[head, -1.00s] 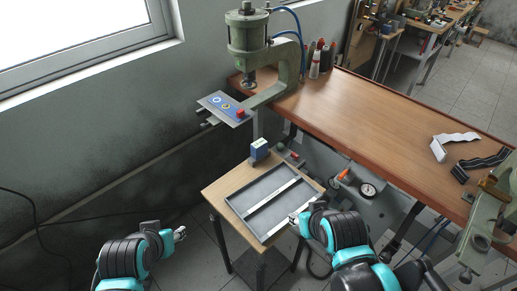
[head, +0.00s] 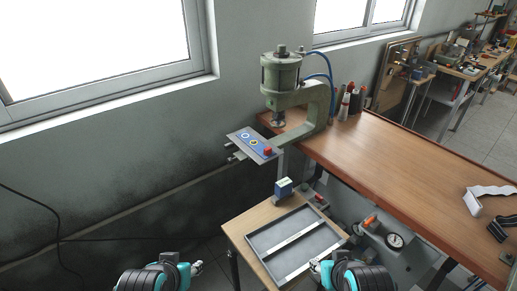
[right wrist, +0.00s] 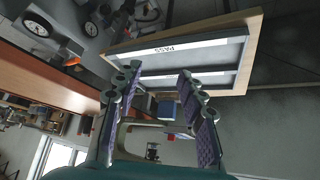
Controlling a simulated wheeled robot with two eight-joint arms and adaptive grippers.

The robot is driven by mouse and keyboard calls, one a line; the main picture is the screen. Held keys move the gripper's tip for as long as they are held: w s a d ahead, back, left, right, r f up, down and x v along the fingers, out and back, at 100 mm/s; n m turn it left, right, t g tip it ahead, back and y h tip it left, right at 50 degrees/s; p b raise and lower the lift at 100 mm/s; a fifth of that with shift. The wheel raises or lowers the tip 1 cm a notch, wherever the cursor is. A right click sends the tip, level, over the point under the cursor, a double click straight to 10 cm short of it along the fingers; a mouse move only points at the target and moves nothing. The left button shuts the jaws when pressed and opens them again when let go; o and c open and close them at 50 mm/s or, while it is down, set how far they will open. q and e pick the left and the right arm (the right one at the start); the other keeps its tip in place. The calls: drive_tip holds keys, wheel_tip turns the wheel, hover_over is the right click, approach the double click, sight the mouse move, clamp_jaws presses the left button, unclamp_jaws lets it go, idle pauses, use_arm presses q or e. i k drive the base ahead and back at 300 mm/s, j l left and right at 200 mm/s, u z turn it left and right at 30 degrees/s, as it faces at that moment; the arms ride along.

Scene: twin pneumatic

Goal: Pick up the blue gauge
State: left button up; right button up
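The blue gauge appears to be the small blue block with a pale top (head: 283,187). It stands on the far corner of the small wooden table (head: 236,229), behind the grey tray. In the right wrist view a blue block (right wrist: 166,111) shows beyond the tray, between my fingers in the picture. My right gripper (right wrist: 160,72) is open and empty, and it also shows at the tray's near right corner in the head view (head: 316,266). My left gripper (head: 197,267) is left of the table, apart from everything; its fingers are too small to read.
The grey two-lane tray (head: 262,240) covers most of the small table. A green pneumatic press (head: 281,75) with a button panel (head: 245,140) stands above and behind it. The brown workbench (head: 400,180) and a pressure dial (head: 395,241) are to the right.

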sight(283, 188)
drive_tip(key=j, duration=0.35)
drive_tip(key=i+j+u, duration=0.15)
drive_tip(key=j, duration=0.5)
drive_tip(key=i+u, duration=0.15)
drive_tip(key=i, duration=0.2)
drive_tip(key=j, duration=0.05)
